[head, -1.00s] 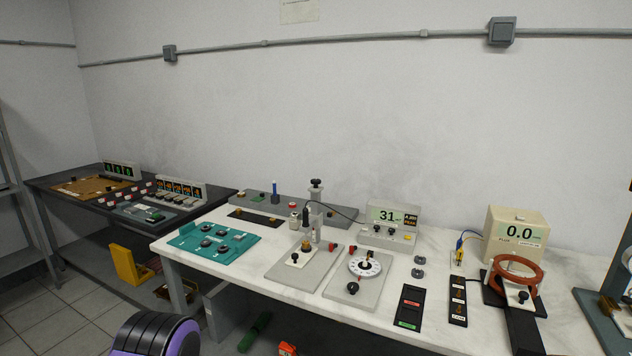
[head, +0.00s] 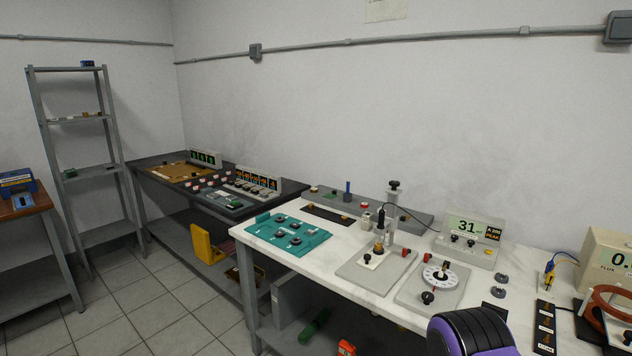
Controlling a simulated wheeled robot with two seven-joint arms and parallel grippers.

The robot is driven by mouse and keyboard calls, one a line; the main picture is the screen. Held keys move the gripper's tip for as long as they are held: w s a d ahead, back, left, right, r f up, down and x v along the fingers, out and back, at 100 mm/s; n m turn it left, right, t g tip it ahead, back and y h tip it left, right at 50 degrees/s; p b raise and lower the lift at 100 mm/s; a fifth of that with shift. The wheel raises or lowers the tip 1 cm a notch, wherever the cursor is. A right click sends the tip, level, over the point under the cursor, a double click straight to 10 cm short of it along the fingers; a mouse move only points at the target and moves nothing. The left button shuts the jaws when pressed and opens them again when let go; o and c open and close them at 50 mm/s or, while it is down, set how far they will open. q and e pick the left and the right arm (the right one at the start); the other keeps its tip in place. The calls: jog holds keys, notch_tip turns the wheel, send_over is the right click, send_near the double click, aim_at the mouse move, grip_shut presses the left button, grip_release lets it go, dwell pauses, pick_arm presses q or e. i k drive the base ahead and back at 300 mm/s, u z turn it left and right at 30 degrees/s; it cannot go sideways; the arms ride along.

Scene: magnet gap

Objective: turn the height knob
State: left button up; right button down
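A small stand (head: 390,225) with an upright post stands on the white bench in the head view. A black knob (head: 394,185) tops the post, and another dark knob (head: 367,257) sits low at the front of its grey base plate (head: 361,275). I cannot tell from the picture which one is the height knob. A black probe with a cable hangs beside the post. A display (head: 467,228) behind reads 31. Neither gripper is in view; only a purple and black part of mine shows at the bottom right.
A round white dial (head: 446,280) on a grey plate stands right of the stand. A teal tray (head: 289,234) lies to its left. A dark bench (head: 160,166) and a grey shelf rack (head: 106,170) stand further left. Tiled floor (head: 150,305) is open at the lower left.

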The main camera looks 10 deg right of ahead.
aim_at(394, 184)
jog(key=u, duration=0.2)
jog(key=i, duration=1.15)
jog(key=z, duration=1.55)
